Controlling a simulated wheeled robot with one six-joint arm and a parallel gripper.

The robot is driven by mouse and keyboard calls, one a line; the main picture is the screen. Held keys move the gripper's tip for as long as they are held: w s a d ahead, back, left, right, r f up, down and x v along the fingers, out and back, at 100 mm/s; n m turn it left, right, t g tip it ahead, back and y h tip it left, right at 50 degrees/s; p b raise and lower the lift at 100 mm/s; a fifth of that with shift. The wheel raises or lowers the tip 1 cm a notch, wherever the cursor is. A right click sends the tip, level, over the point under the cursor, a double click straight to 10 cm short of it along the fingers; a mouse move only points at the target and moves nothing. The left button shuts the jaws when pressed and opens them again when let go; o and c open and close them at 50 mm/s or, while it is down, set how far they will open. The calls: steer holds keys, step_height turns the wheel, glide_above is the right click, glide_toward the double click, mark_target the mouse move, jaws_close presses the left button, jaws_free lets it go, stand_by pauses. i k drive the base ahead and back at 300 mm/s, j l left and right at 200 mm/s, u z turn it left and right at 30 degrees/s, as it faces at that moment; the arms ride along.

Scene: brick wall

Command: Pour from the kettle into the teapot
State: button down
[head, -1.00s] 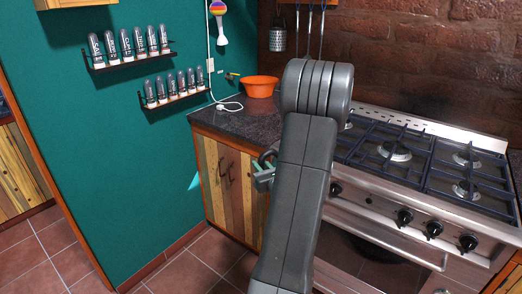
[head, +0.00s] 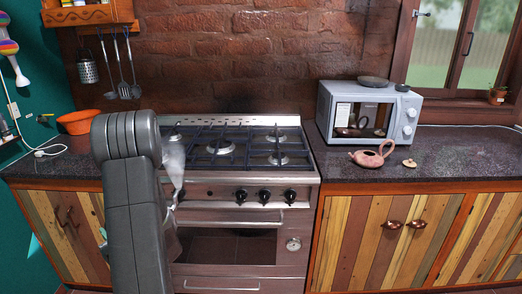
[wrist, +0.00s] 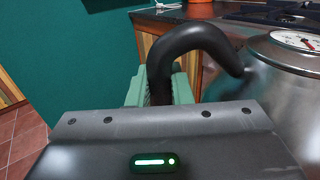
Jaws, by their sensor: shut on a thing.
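The kettle (wrist: 262,100) is shiny metal with a black curved handle (wrist: 190,38) and a round gauge on its lid in the wrist view. My gripper (wrist: 160,88) has its pale green fingers shut on the handle. In the head view my arm hides most of the kettle; a slim shiny part, seemingly its spout (head: 175,165), shows right of the arm, in front of the stove. The teapot (head: 371,157) is brownish pink, with a looped handle, and stands upright on the right counter before the microwave. Its lid (head: 409,163) lies beside it on the right.
The stove (head: 240,170) with dark grates stands between two counters. A microwave (head: 368,112) with a dark round thing on top stands behind the teapot. An orange bowl (head: 77,122) is on the left counter. The right counter (head: 465,160) is mostly clear right of the lid.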

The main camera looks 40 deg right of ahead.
mark_target(365, 158)
steer(key=k+z, duration=0.1)
steer(key=z, duration=0.25)
steer(key=k+z, duration=0.15)
steer(key=z, duration=0.2)
steer(key=i+z, duration=0.15)
steer(key=z, duration=1.95)
steer(key=i+j, duration=0.1)
steer(key=j, duration=0.35)
steer(key=i+j, duration=0.1)
steer(key=j, duration=0.35)
steer(key=i+j+z, duration=0.1)
steer(key=j, duration=0.35)
